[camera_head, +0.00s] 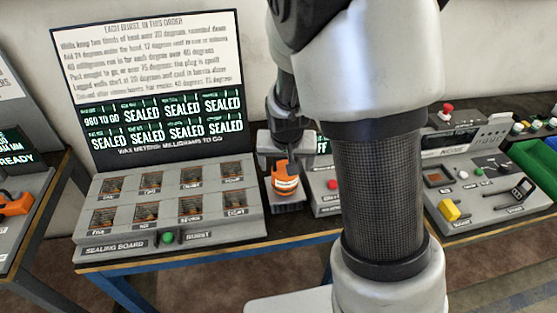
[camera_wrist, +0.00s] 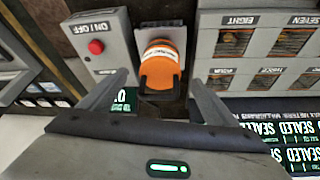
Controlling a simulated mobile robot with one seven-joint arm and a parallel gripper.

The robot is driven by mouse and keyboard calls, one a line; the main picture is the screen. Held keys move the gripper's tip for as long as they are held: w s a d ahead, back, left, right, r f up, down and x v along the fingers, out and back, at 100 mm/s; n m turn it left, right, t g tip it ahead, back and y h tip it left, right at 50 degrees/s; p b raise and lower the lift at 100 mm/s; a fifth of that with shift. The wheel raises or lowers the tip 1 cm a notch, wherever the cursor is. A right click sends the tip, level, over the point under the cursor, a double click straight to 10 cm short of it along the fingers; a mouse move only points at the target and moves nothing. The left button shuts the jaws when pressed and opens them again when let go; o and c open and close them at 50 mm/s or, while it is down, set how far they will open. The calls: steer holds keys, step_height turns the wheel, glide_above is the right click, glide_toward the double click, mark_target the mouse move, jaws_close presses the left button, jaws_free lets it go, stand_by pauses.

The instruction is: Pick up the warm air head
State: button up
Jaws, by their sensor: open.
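The warm air head appears to be the orange, rounded unit with a white label and a dark handle (camera_head: 286,184), standing on a small grey rest beside the sealing board. In the wrist view the orange head (camera_wrist: 158,62) lies between and beyond the fingertips. My gripper (camera_head: 286,160) is open just above and behind it in the head view. In the wrist view my gripper (camera_wrist: 158,84) has its two fingers spread on either side of the head, with nothing held. I cannot tell whether a finger touches it.
The sealing board (camera_head: 170,205) with its several labelled cells stands close on the left, under a tall screen (camera_head: 150,85). An on/off box with a red button (camera_wrist: 95,46) stands close on the other side. A grey console (camera_head: 480,180) is farther right.

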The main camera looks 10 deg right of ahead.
mark_target(285, 176)
steer(key=x, duration=0.4)
steer(key=shift+w+f, duration=0.1)
steer(key=shift+w, duration=0.05)
steer(key=x, duration=0.5)
steer(key=shift+f, duration=0.1)
steer(key=c, duration=1.6)
steer(key=shift+o, duration=0.2)
step_height(285, 176, up, 10)
steer(key=shift+a+r, duration=0.1)
